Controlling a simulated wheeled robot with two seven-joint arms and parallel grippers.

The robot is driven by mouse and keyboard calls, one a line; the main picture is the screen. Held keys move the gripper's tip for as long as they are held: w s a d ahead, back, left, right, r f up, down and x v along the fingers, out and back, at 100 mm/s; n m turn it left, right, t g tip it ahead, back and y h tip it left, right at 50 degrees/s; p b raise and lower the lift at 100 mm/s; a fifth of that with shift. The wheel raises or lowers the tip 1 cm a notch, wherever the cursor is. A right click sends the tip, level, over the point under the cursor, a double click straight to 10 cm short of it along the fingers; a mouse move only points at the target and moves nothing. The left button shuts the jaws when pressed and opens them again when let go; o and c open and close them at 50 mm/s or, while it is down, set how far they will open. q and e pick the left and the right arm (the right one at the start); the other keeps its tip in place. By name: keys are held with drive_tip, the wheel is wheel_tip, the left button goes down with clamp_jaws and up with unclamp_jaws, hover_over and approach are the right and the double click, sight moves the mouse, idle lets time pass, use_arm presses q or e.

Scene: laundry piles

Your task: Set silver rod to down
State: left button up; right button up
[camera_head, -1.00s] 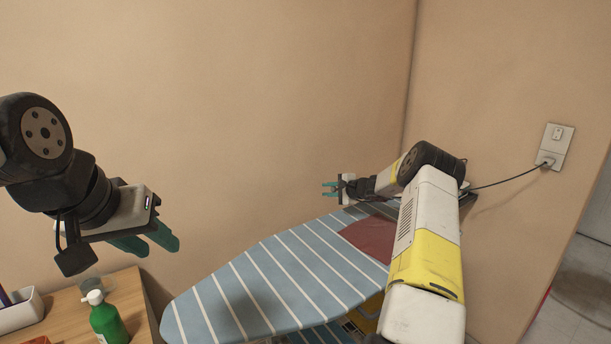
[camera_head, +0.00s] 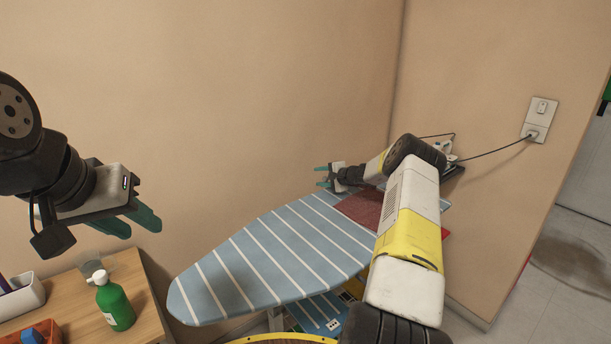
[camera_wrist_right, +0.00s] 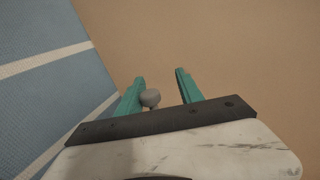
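A small grey rounded knob (camera_wrist_right: 150,98), possibly the end of the silver rod, shows in the right wrist view. It lies between the teal fingers of my right gripper (camera_wrist_right: 160,80), close to the left finger; I cannot tell whether they touch. The fingers are apart. In the head view my right gripper (camera_head: 321,177) is at the far edge of the blue striped ironing board (camera_head: 270,258), near the wall. The rod cannot be made out there. My left gripper (camera_head: 135,225) is open and empty in the air above the wooden table.
A dark red cloth (camera_head: 362,208) lies on the board's far end, partly behind my right arm. A green bottle (camera_head: 115,305) and a white bin (camera_head: 20,297) stand on the wooden table (camera_head: 75,300) at left. A cord runs to the wall socket (camera_head: 535,130).

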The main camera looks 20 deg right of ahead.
drive_tip(key=shift+r, duration=0.1)
drive_tip(key=v, duration=0.7)
drive_tip(key=shift+s+d+r, duration=0.1)
drive_tip(key=shift+s+d, duration=0.05)
drive_tip(key=shift+s, duration=0.15)
